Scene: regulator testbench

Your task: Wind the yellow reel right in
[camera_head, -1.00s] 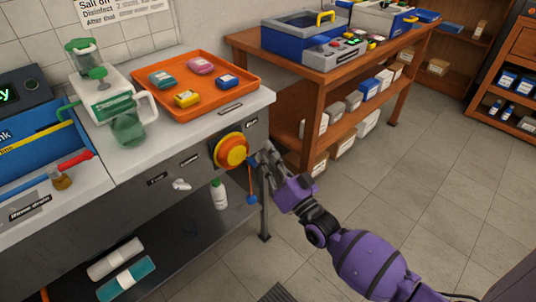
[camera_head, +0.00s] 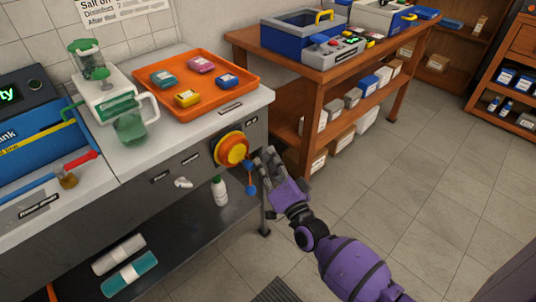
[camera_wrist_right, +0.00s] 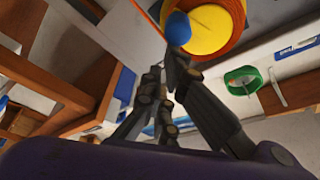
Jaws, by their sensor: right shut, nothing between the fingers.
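The yellow reel (camera_head: 232,150), with an orange rim, is mounted on the front of the grey bench. It also shows in the right wrist view (camera_wrist_right: 215,30). A blue weight (camera_head: 252,190) hangs on a cord below the reel's right side. A blue knob (camera_wrist_right: 178,28) shows in front of the reel in the right wrist view, close to one fingertip; I cannot tell whether they touch. My right gripper (camera_head: 265,160) is just right of the reel, shut and empty. My left gripper is out of view.
An orange tray (camera_head: 231,105) with several coloured blocks sits on the bench top above the reel. A white bottle (camera_head: 219,191) stands on the shelf below. A wooden table (camera_head: 300,75) stands close behind my right gripper. Floor to the right is clear.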

